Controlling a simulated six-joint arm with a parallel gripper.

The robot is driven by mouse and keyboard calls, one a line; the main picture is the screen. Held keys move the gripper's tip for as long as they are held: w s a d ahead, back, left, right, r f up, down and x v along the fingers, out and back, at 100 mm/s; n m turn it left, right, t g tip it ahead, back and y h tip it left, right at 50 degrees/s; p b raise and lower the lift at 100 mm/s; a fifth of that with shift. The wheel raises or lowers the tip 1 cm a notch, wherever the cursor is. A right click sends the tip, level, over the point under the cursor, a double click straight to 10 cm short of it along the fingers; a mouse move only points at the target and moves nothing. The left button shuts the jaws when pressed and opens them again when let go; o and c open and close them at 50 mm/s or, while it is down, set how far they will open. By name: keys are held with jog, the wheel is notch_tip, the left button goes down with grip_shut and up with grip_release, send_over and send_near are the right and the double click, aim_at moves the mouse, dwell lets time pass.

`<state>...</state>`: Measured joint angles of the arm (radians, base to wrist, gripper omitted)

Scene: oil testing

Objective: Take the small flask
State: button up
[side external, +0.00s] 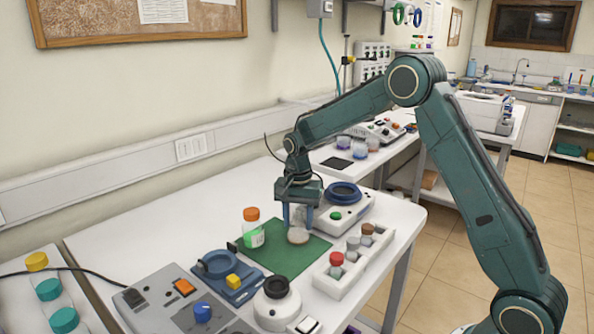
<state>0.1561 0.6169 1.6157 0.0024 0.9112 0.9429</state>
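My gripper (299,222) points straight down over the green mat (283,262). Its two blue fingers are apart, one on each side of a small flask-like thing. The round beige lower part (298,236) of that thing shows on the mat just below the fingertips; its upper part is pale or clear and hard to make out between the fingers. I see no finger clearly pressing on it. A bottle with an orange cap and a green label (252,229) stands to the left of my gripper, at the mat's back left edge.
A white rack (345,277) with red, grey and brown-capped vials stands right of the mat. A white device with a blue ring (343,195) is close behind my gripper. A blue device (228,277), a round white device (277,303) and a grey control box (180,305) stand in front.

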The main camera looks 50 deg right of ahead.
jog(key=shift+r, duration=0.1)
notch_tip(320, 180, up, 20)
jog(key=shift+f, duration=0.1)
dwell(0.9)
dwell(0.5)
